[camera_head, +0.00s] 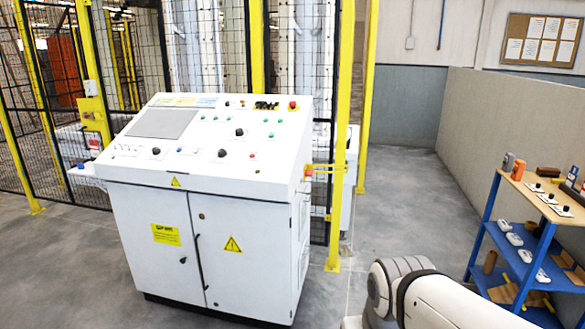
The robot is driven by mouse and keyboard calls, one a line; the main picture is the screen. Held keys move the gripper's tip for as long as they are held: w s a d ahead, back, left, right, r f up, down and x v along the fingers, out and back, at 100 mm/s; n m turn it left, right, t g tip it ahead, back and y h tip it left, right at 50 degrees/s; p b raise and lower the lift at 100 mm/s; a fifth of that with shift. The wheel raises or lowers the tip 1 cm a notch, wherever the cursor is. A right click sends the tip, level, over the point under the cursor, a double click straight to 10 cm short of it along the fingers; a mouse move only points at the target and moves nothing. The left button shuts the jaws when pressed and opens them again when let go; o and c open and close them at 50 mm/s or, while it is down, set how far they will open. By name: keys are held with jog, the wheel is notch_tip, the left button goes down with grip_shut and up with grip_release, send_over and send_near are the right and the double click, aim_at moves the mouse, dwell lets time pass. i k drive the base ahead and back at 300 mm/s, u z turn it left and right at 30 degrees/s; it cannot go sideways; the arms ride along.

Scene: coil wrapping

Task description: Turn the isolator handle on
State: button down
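A white control console (210,235) with a sloped top stands in the middle of the view. On its right side is a small red part (308,171) with yellow around it. It may be the isolator handle, but it is too small to tell, and its on or off position cannot be read. Black knobs, such as one on the sloped panel (239,132), and a red button (293,104) at the top right corner also show. My gripper is out of view. Only a white and grey part of my arm shows at the bottom right, apart from the console.
A yellow-post and black-mesh fence (342,130) runs behind the console. A blue shelf rack (478,240) with small devices on it stands at the right, against a grey partition (500,125). The grey floor (405,195) between console and rack is clear.

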aim_at(308, 173)
jog(key=z, duration=0.15)
jog(key=i, duration=0.7)
jog(key=z, duration=0.6)
jog(key=i, duration=2.2)
jog(key=u, duration=0.35)
